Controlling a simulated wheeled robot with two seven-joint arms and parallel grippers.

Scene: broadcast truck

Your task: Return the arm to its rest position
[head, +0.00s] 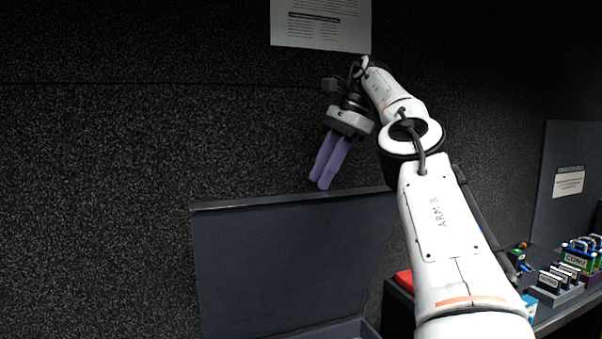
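My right arm (440,215), white and marked "ARM R", reaches up from the bottom right. My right gripper (325,186) hangs from its wrist with two purple fingers pointing down and slightly left. The fingers lie close side by side with nothing visible between them, and from this angle I cannot tell whether they are fully closed. The gripper is in front of the dark wall, near the top edge of an open dark lid in the picture. My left arm and gripper are not in view.
The open case lid (285,265) stands below the gripper. At the right, a counter holds a red item (404,281), small labelled modules (550,280) and a "CONV" box (577,261). A dark panel with a label (568,184) stands behind. The wall area at left is clear.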

